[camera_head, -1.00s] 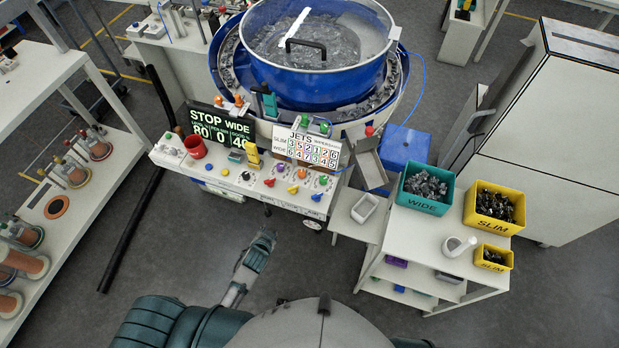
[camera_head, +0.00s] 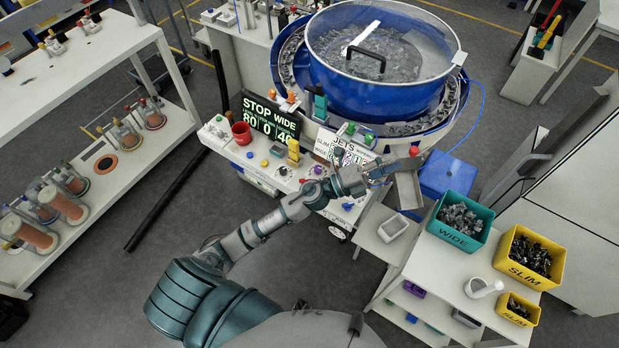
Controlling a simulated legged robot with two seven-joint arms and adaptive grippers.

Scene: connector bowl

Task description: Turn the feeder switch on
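The white control panel (camera_head: 232,150) stands in front of the blue feeder bowl (camera_head: 375,85). It carries several small coloured knobs and switches. I cannot tell which one is the feeder switch. The dark display (camera_head: 270,118) on it reads STOP WIDE, with 80, 0 and a partly unclear 40. My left arm reaches across the panel's right part, and my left gripper (camera_head: 398,168) is over its right end, near the JETS board (camera_head: 330,143). The arm hides part of the panel's right controls and the board. Whether the fingers are open is too small to tell. My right gripper is out of view.
A red cup (camera_head: 241,133) and a yellow item (camera_head: 293,151) stand on the panel. To the right, a white cart (camera_head: 400,262) holds a teal WIDE bin (camera_head: 462,222) and yellow SLIM bins (camera_head: 527,257). A shelf with spools (camera_head: 60,225) is at left.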

